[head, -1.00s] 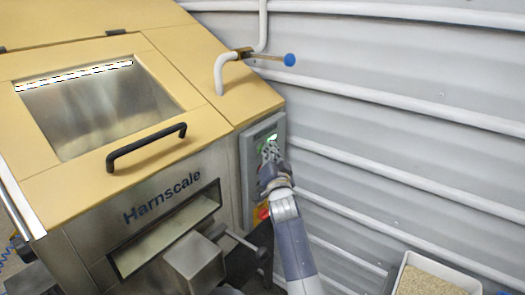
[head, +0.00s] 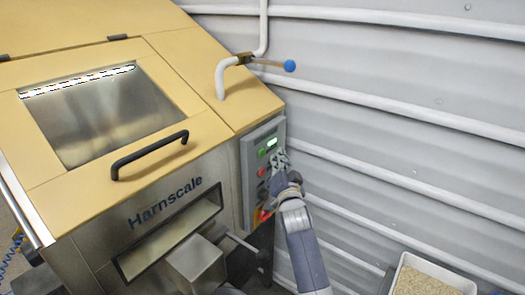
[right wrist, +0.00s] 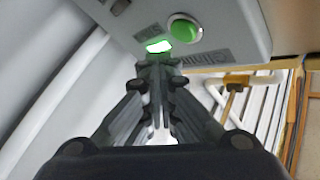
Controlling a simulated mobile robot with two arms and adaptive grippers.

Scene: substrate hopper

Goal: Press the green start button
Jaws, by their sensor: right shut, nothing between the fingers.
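The green start button (head: 262,153) is on the grey control panel (head: 247,178) at the right side of the Harnscale machine. In the right wrist view the button (right wrist: 184,30) is round with a pale ring, above and right of my fingertips. My right gripper (head: 278,158) is shut and empty, at the panel's right edge beside the button. Its fingers (right wrist: 155,62) point toward the lit green display (right wrist: 159,46); I cannot tell whether they touch the panel. The display (head: 271,142) is just above and right of the button. My left gripper is not in view.
A bent white pipe with a blue-knobbed lever (head: 289,66) is above the panel. The ribbed grey wall (head: 400,130) stands to the right. A white bin of grain (head: 402,262) is at lower right.

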